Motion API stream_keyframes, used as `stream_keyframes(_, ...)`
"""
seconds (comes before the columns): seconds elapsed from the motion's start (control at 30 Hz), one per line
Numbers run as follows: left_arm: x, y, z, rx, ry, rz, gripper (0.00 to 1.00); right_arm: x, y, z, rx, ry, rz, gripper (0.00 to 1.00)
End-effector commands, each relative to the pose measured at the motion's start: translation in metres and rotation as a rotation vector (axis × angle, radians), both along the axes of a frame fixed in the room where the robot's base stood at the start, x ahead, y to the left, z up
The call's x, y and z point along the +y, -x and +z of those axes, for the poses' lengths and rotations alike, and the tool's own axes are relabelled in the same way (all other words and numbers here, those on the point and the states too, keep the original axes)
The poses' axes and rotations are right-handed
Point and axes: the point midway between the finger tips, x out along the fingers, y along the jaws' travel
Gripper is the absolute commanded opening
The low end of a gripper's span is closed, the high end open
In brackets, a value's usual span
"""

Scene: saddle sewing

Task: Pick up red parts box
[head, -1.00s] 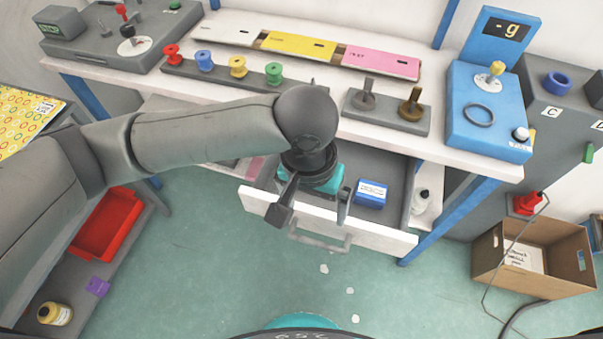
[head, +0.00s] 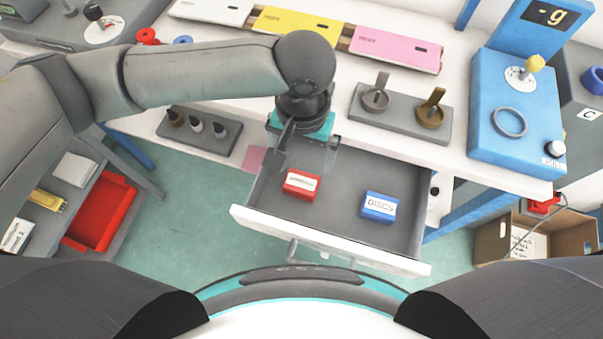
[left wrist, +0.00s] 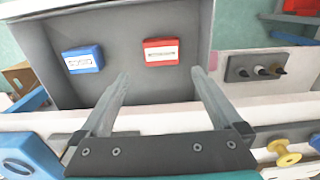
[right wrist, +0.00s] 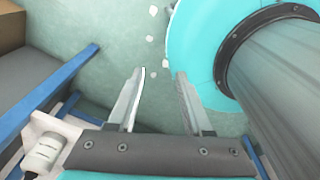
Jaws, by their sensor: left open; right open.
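The red parts box (head: 301,184) with a white label lies in the open drawer, left of the blue box labelled DISCS (head: 379,207). In the left wrist view the red box (left wrist: 161,52) sits beyond my fingertips, roughly between their lines, and the blue box (left wrist: 83,60) is to its left. My left gripper (head: 308,155) is open and empty, above the back part of the drawer and apart from the red box. My right gripper (right wrist: 160,72) is open and empty, low over the floor; it does not show in the head view.
The drawer (head: 340,240) stands pulled out below the white bench, its front wall and handle toward me. On the bench are a stand with two posts (head: 400,115) and a blue scale (head: 515,120). A red bin (head: 100,212) is at the left, a cardboard box (head: 530,235) at the right.

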Motion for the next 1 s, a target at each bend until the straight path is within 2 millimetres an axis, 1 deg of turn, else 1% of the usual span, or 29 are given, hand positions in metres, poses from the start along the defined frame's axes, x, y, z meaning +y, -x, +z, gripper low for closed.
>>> stream_keyframes(0.03,0.001,0.001,-0.016,0.003,-0.002,0.001,1.00,0.000,0.009,-0.008,0.014,0.001,0.000,0.50)
stream_keyframes(0.13,0.001,0.000,-0.038,0.002,-0.003,0.000,1.00,-0.001,0.020,-0.016,0.032,0.002,0.000,0.50)
stream_keyframes(0.2,0.001,0.000,-0.052,0.001,-0.003,0.000,1.00,-0.001,0.022,-0.020,0.035,0.003,0.000,0.50)
stream_keyframes(0.3,0.001,0.000,-0.067,0.001,-0.001,0.001,1.00,-0.001,0.020,-0.025,0.033,0.002,0.000,0.50)
stream_keyframes(0.4,0.000,0.000,-0.076,0.001,0.000,0.000,1.00,-0.001,0.016,-0.027,0.027,0.002,0.001,0.50)
stream_keyframes(0.57,0.001,-0.001,-0.085,0.000,0.000,0.000,1.00,0.000,0.009,-0.030,0.014,0.000,0.001,0.50)
stream_keyframes(0.73,0.004,-0.002,-0.113,-0.001,-0.003,0.000,1.00,0.000,0.007,-0.043,0.010,0.000,0.001,0.50)
stream_keyframes(0.83,0.003,-0.001,-0.125,0.000,-0.002,-0.001,1.00,0.000,0.006,-0.048,0.007,-0.001,-0.001,0.50)
stream_keyframes(0.9,0.003,-0.001,-0.130,-0.001,-0.001,0.000,1.00,-0.001,0.004,-0.049,0.003,0.001,-0.001,0.50)
stream_keyframes(1.0,0.003,-0.001,-0.131,-0.001,0.000,-0.001,1.00,-0.004,0.000,-0.049,-0.004,0.004,0.000,0.50)
